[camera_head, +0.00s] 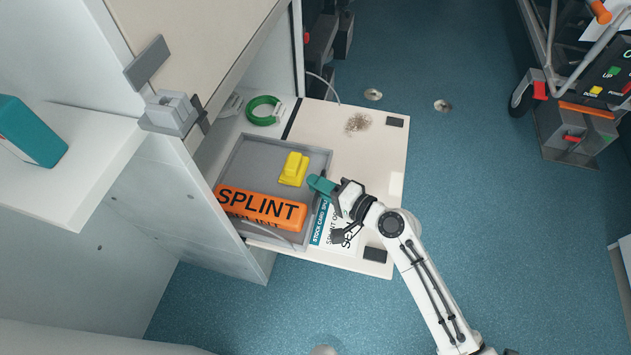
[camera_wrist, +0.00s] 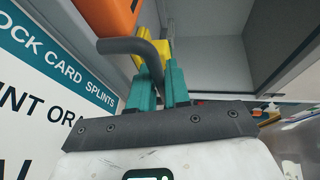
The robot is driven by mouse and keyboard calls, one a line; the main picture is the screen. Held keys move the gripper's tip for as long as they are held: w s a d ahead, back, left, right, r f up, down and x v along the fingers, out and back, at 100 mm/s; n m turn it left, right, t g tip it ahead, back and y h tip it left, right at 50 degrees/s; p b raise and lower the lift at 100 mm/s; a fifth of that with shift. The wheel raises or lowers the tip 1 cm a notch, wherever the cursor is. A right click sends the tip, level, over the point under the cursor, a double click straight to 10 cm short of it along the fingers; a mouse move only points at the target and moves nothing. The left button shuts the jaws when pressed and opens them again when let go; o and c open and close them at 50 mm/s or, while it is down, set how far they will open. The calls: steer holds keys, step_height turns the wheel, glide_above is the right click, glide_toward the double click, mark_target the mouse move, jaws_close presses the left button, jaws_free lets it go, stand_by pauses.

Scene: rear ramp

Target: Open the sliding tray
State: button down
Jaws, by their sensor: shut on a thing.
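The grey sliding tray (camera_head: 252,160) lies on a white board, partly under the cabinet's overhang at left and partly out in the open. It holds an orange block marked SPLINT (camera_head: 262,208) and a yellow piece (camera_head: 293,169). My gripper (camera_head: 318,185) is at the tray's right edge, its teal fingers pointing left. In the wrist view a dark grey bent bar handle (camera_wrist: 128,46) runs between the fingers (camera_wrist: 160,85), which are closed on it. Where the handle joins the tray is hidden by the gripper. The orange block also shows in the wrist view (camera_wrist: 108,14).
The white board (camera_head: 345,160) extends right of the tray, with a printed stock card (camera_head: 335,232) beside my gripper. A green ring (camera_head: 264,110) lies behind the tray. The cabinet wall (camera_head: 190,195) stands at left. Blue floor (camera_head: 480,200) is clear at right; a wheeled trolley (camera_head: 575,120) stands at upper right.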

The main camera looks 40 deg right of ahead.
steer(key=shift+a+f, duration=0.1)
steer(key=shift+a, duration=0.1)
steer(key=c, duration=1.4)
jaws_free()
steer(key=shift+c, duration=0.2)
steer(key=p+v, duration=0.1)
steer(key=v, duration=0.9)
steer(key=shift+s+d+p, duration=0.2)
steer(key=shift+s+p, duration=0.15)
steer(key=shift+p, duration=0.05)
